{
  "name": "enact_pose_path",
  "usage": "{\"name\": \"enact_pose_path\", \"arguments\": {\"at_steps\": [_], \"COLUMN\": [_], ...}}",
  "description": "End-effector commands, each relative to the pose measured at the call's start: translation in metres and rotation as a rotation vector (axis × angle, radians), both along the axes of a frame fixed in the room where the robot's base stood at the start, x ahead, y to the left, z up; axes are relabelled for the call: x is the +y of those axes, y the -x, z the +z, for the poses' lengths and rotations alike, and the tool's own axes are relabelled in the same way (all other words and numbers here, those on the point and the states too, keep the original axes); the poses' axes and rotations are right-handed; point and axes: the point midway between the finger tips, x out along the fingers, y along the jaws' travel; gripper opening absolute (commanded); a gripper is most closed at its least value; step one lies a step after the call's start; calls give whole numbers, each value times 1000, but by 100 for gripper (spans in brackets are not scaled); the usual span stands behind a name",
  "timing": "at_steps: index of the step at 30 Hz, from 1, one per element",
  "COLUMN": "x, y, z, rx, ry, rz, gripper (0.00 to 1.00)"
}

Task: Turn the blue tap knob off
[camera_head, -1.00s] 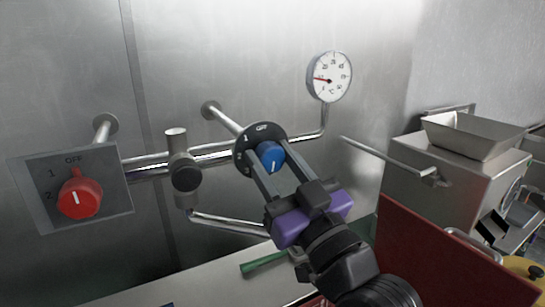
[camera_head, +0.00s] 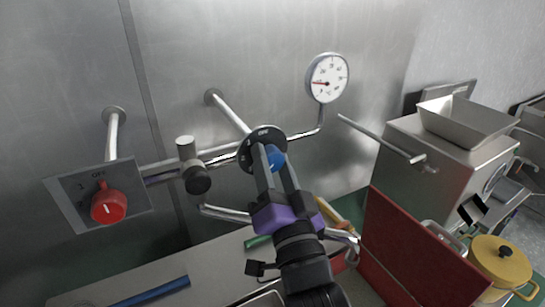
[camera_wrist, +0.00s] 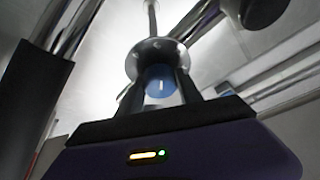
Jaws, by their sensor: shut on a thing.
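The blue tap knob (camera_head: 277,158) sits on a round dark dial plate (camera_head: 246,152) with pale markings, on the pipework at the steel wall. My gripper (camera_head: 273,156) is shut on the knob, one finger on each side of it. In the wrist view the blue knob (camera_wrist: 160,83) shows between the two dark fingers, with a short white pointer line on its face running along the fingers. In the head view the left finger hides part of the knob and dial, and I cannot read the pointer there.
A red knob (camera_head: 108,207) on a grey plate is at the left. A black-capped valve (camera_head: 197,180) is close left of the dial. A gauge (camera_head: 327,78) is above right. A steel machine (camera_head: 440,150), a red panel (camera_head: 415,250) and a yellow pot (camera_head: 497,262) stand to the right.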

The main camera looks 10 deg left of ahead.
Motion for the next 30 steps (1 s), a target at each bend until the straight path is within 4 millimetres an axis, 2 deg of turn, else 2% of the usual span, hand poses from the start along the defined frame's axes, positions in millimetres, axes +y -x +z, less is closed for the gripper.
{"name": "enact_pose_path", "arguments": {"at_steps": [8, 30], "x": [1, 1], "y": [1, 1], "z": [-6, 1], "rx": [132, 533], "ry": [-208, -791], "rz": [2, 1], "gripper": [2, 2]}}
